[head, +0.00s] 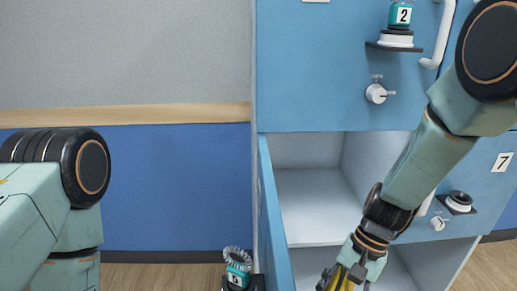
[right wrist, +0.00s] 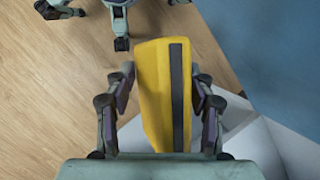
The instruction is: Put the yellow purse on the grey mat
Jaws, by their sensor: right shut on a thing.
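The yellow purse (right wrist: 151,95), with a dark stripe along it, is between the fingers of my right gripper (right wrist: 163,84) in the right wrist view. The gripper is shut on it. In the head view my right gripper (head: 345,272) is at the bottom edge, in front of the open lower part of the blue cabinet, and only a sliver of the yellow purse (head: 347,286) shows. My left arm enters at the left of the head view, but its gripper is not in view. The grey mat is not seen in either view.
The blue cabinet (head: 320,70) has an open compartment with a white shelf (head: 305,200). Its opened door (head: 273,220) stands at the left of the compartment. A teal bottle marked 2 (head: 403,14) sits on a ledge; another teal jar (head: 238,268) is beside the door. Wooden floor (head: 150,272) lies below.

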